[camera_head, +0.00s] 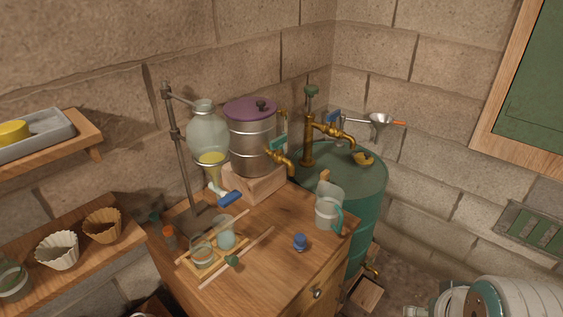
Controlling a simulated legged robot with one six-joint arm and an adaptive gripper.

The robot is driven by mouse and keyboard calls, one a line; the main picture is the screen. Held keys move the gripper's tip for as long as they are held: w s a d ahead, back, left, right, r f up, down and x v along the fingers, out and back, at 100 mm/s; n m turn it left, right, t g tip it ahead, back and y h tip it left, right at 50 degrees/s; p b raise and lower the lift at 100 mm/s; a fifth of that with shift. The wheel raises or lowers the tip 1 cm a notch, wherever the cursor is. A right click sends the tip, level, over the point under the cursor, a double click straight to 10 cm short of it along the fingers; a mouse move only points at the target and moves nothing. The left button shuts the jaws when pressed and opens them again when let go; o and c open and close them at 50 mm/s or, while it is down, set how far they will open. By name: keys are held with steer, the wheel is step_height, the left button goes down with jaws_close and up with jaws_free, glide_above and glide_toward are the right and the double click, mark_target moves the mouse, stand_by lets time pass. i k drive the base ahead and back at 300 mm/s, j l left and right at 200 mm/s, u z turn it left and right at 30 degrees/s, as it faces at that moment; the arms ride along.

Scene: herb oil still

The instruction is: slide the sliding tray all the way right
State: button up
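The sliding tray (213,265) is a small light-wood tray on the wooden cabinet top. It sits between two thin wooden rails (257,242) that run slantwise across the top. A green knob (232,261) is at its near right side. A clear jar (203,256) with an orange-brown band stands in its left part and a pale blue-green glass vessel (226,238) in its right part. Bare rail shows past the tray on the right. The tray's far edge is partly hidden by the glassware. I do not see my gripper in this view.
A glass separator (208,135) hangs on a stand above the tray's far side, with a blue-handled tap (230,199). A metal pot (250,140) stands on a wooden block. A measuring jug (329,210) and blue stopper (300,242) stand right of the rails. A green barrel (362,190) is behind.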

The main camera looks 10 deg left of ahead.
mark_target(230, 257)
steer(key=u, duration=1.4)
